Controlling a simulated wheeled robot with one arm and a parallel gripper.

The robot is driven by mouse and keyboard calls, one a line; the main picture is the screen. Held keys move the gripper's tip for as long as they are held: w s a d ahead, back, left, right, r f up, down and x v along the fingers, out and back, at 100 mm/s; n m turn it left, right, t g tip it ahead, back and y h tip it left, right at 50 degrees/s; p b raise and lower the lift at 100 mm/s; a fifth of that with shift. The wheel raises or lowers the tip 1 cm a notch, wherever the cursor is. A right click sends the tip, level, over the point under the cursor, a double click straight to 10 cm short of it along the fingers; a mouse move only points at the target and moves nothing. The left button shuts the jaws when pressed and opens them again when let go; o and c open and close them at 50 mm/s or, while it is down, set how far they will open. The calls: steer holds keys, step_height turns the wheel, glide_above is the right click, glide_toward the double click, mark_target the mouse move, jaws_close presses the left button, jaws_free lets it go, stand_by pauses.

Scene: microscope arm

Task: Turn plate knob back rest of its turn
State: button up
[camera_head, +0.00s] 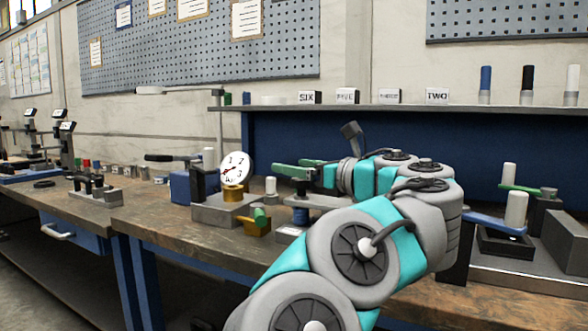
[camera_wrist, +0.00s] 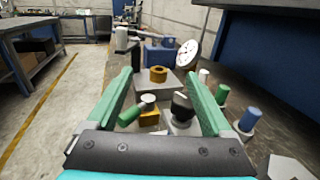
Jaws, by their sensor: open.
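No knob is labelled, so I cannot tell surely which one is the plate knob. A brass ring-shaped knob (camera_wrist: 158,74) sits on a grey block (camera_wrist: 152,86), below and left of a round white dial (camera_wrist: 187,55) with numbers and a red needle. The brass knob (camera_head: 233,193) and dial (camera_head: 236,168) also show in the head view. Nearer in the wrist view are a black knob (camera_wrist: 181,106) and a brass block (camera_wrist: 150,117) with a green cylinder (camera_wrist: 130,116). My gripper (camera_wrist: 160,76) is open, its green fingers spread with nothing between them touching. It also shows in the head view (camera_head: 287,168).
A blue box (camera_wrist: 160,55) stands behind the grey block. A blue cylinder (camera_wrist: 249,118) stands right of my right finger. A shelf (camera_head: 390,107) with number signs runs above the bench. White-handled fixtures (camera_head: 516,210) stand at the right. Floor at the wrist view's left is clear.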

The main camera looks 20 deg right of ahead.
steer(key=s+a, duration=0.2)
steer(key=s, duration=0.6)
steer(key=shift+s+r+b, duration=0.25)
steer(key=shift+r+b, duration=0.05)
steer(key=shift+r, duration=0.05)
steer(key=shift+w, duration=0.1)
